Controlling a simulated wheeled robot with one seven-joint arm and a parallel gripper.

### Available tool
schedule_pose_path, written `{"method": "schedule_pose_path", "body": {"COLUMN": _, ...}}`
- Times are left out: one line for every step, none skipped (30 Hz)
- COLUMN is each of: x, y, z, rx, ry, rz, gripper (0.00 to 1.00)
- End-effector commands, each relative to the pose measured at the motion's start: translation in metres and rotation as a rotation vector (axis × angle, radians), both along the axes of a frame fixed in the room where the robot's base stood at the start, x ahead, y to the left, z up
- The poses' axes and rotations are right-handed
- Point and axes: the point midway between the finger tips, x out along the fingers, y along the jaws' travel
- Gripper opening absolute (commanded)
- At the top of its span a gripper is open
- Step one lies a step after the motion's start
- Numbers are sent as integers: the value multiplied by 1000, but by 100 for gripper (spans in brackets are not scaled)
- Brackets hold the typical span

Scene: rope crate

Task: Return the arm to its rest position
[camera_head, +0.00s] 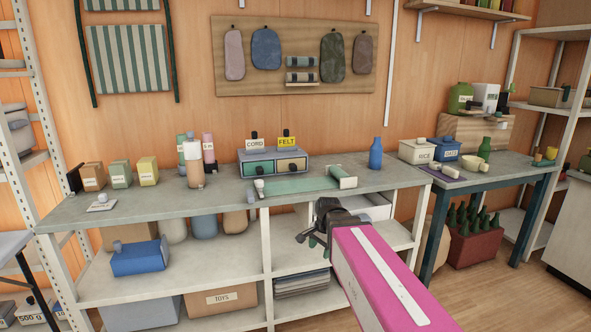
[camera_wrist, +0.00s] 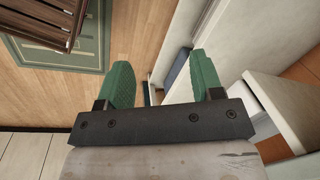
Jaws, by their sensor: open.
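My gripper (camera_head: 312,238) is in front of the workbench (camera_head: 120,212), just below the level of its top, at the end of my pink arm. In the wrist view my gripper (camera_wrist: 160,84) shows two green fingers spread apart with nothing between them. That view looks past the fingers to a wooden floor, a pale panel and white boards. In the head view the fingers are small and dark, and my arm hides part of the lower shelves.
The bench bears a drawer box (camera_head: 273,163) with CORD and FELT labels, a green mat (camera_head: 300,185) and a blue bottle (camera_head: 375,153). A second table (camera_head: 490,168) stands at right. A dark slatted wooden thing (camera_wrist: 40,20) shows in the wrist view. Floor is free at right front.

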Motion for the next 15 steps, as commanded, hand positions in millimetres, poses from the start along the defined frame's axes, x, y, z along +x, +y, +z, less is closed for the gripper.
{"method": "schedule_pose_path", "body": {"x": -11, "y": -14, "z": -16, "rx": -19, "ry": 6, "rz": 71, "gripper": 60}}
{"method": "schedule_pose_path", "body": {"x": -16, "y": -21, "z": -24, "rx": -32, "ry": 7, "rz": 122, "gripper": 60}}
{"method": "schedule_pose_path", "body": {"x": -23, "y": -30, "z": -36, "rx": -47, "ry": 9, "rz": 191, "gripper": 60}}
{"method": "schedule_pose_path", "body": {"x": -28, "y": -38, "z": -44, "rx": -59, "ry": 12, "rz": 242, "gripper": 60}}
{"method": "schedule_pose_path", "body": {"x": -33, "y": -45, "z": -52, "rx": -69, "ry": 16, "rz": 292, "gripper": 60}}
{"method": "schedule_pose_path", "body": {"x": -40, "y": -53, "z": -62, "rx": -82, "ry": 19, "rz": 360, "gripper": 60}}
{"method": "schedule_pose_path", "body": {"x": -46, "y": -59, "z": -69, "rx": -90, "ry": 23, "rz": 409, "gripper": 60}}
{"method": "schedule_pose_path", "body": {"x": -51, "y": -66, "z": -76, "rx": -99, "ry": 26, "rz": 456, "gripper": 60}}
{"method": "schedule_pose_path", "body": {"x": -58, "y": -73, "z": -84, "rx": -108, "ry": 31, "rz": 517, "gripper": 60}}
{"method": "schedule_pose_path", "body": {"x": -62, "y": -77, "z": -90, "rx": -115, "ry": 34, "rz": 558, "gripper": 60}}
{"method": "schedule_pose_path", "body": {"x": -67, "y": -82, "z": -95, "rx": -120, "ry": 37, "rz": 597, "gripper": 60}}
{"method": "schedule_pose_path", "body": {"x": -72, "y": -87, "z": -101, "rx": -125, "ry": 40, "rz": 642, "gripper": 60}}
{"method": "schedule_pose_path", "body": {"x": -75, "y": -90, "z": -104, "rx": -129, "ry": 44, "rz": 673, "gripper": 60}}
{"method": "schedule_pose_path", "body": {"x": -78, "y": -93, "z": -108, "rx": -132, "ry": 46, "rz": 700, "gripper": 60}}
{"method": "schedule_pose_path", "body": {"x": -81, "y": -96, "z": -112, "rx": -135, "ry": 49, "rz": 729, "gripper": 60}}
